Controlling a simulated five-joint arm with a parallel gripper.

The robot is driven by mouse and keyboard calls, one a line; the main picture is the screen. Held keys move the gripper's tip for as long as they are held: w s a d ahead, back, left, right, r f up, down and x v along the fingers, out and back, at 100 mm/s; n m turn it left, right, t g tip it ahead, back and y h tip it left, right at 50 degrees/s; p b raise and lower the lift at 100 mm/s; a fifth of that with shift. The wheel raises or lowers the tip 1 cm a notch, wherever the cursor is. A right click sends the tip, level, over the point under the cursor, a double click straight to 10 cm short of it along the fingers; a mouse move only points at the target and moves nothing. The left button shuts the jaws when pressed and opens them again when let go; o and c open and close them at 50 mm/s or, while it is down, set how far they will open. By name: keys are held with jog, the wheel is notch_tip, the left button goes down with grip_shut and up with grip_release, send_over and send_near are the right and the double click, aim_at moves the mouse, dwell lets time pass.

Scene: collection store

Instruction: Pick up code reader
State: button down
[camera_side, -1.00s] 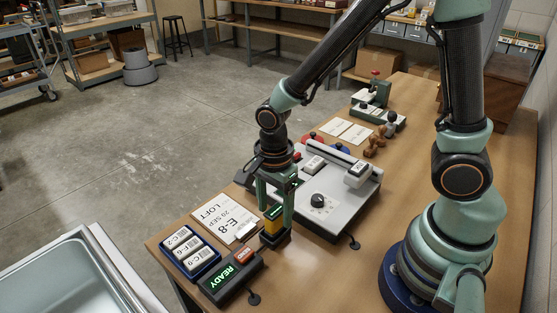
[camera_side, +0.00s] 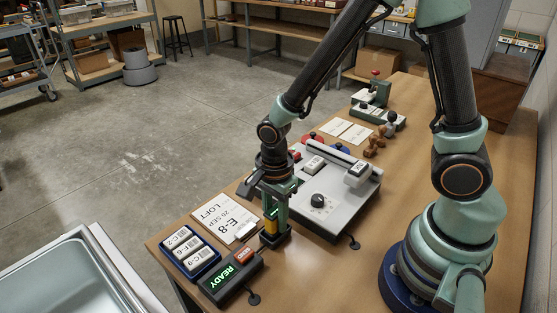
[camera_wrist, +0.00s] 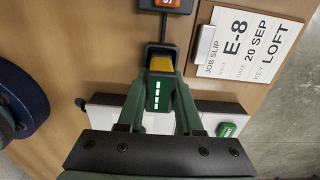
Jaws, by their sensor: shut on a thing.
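In the side view the code reader (camera_side: 271,213) is upright in the dark stand (camera_side: 275,239), partly hidden by my fingers. My gripper (camera_side: 274,212) points down and is shut on the reader; the gripper's fingers also flank it in the wrist view. I see no clear gap between reader and stand.
A READY display box (camera_side: 231,279) sits in front of the stand. A blue tray (camera_side: 207,264) of labelled blocks and the job slip (camera_side: 226,214) lie to the left. A grey machine with a black knob (camera_side: 318,200) stands close on the right.

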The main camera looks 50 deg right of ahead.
jog(key=shift+r, duration=0.1)
notch_tip(320, 180, up, 20)
dwell(0.5)
jog(key=c, duration=1.4)
grip_release()
grip_shut()
jog(key=w+d+f+m, duration=0.2)
jog(key=d+f+m, duration=0.1)
jog(key=d, duration=0.5)
jog(key=w+d+f+m, duration=0.2)
jog(key=d+m, duration=0.1)
jog(key=d, duration=0.4)
jog(key=w+d+f+m, duration=0.2)
jog(key=d+f+m, duration=0.1)
jog(key=d, duration=0.5)
jog(key=shift+s+a+f, duration=0.15)
jog(key=shift+f, duration=1.35)
jog(key=shift+s+a+f, duration=0.1)
jog(key=shift+f, duration=1.4)
